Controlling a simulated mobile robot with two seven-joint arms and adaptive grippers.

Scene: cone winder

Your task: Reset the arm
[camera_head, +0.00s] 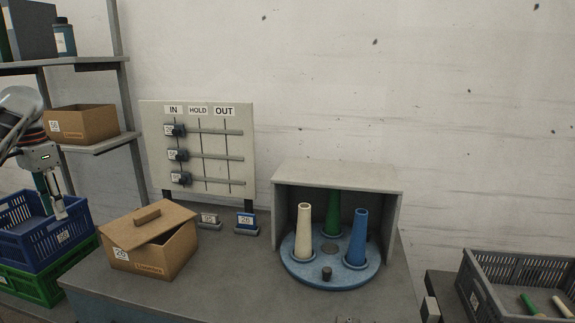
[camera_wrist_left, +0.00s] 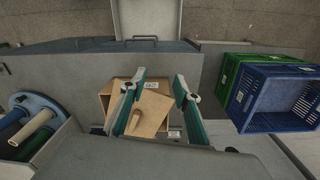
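My left gripper (camera_head: 56,207) hangs at the left of the head view, fingers down, in front of the blue crate and left of the cardboard box. In the left wrist view the two green-and-grey fingers (camera_wrist_left: 160,77) are spread apart with nothing between their tips. The cardboard box (camera_head: 158,259) stands on the bench, its lid (camera_head: 151,224) lying askew on top. The box (camera_wrist_left: 105,98) and the lid's handle also show beyond the fingers in the wrist view. My right gripper is in neither view.
Blue (camera_head: 30,235) and green (camera_head: 40,286) crates are stacked at the left, below a shelf (camera_head: 105,143). A grey housing (camera_head: 338,175) holds a blue turntable (camera_head: 330,275) with three cones. An IN/HOLD/OUT board (camera_head: 215,175) stands behind. A grey crate (camera_head: 500,257) is at right.

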